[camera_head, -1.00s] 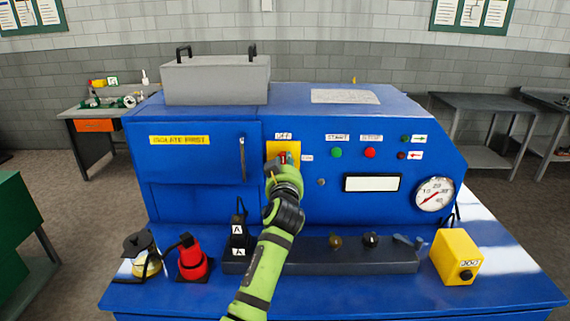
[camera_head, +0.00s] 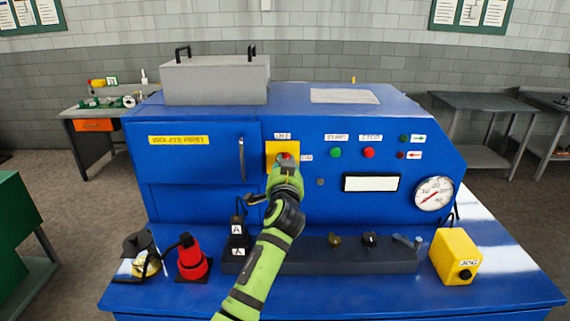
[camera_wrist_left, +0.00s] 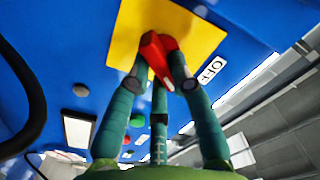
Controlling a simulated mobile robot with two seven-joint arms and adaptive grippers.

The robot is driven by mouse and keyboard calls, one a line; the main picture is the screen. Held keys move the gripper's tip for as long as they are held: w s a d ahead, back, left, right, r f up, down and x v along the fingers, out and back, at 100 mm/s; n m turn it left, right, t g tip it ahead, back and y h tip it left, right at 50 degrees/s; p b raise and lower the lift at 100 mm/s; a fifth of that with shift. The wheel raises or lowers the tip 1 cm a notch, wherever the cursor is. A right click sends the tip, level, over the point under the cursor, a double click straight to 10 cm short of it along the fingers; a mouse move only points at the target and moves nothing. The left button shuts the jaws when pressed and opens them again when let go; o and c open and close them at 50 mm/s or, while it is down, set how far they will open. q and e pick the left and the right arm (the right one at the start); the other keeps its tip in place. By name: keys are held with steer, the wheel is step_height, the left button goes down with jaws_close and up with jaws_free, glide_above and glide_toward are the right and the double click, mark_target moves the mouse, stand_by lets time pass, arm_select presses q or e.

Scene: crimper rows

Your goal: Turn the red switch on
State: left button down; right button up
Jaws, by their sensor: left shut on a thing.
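The red switch (camera_wrist_left: 157,55) sits on a yellow plate (camera_head: 283,147) on the front of the blue machine (camera_head: 200,190). In the left wrist view its red handle lies between the fingers, and an "OFF" label is beside the yellow plate (camera_wrist_left: 185,35). My left gripper (camera_head: 285,162) is at the plate; the left wrist view shows its green fingers (camera_wrist_left: 160,80) shut on the red switch handle. In the head view the gripper hides most of the switch. My right gripper is not in view.
Start (camera_head: 336,153) and stop (camera_head: 369,153) buttons, small lamps and a gauge (camera_head: 434,193) are to the right of the switch. A door handle (camera_head: 242,160) is to its left. A dark rack (camera_head: 320,262), a red device (camera_head: 192,262) and a yellow jog box (camera_head: 455,257) stand in front.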

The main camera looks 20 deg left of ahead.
arm_select(q)
steer(key=m, duration=1)
steer(key=shift+a+f, duration=0.1)
steer(key=shift+f, duration=0.25)
steer(key=shift+m, duration=0.4)
steer(key=c, duration=1.1)
jaws_free()
steer(key=v, duration=1.2)
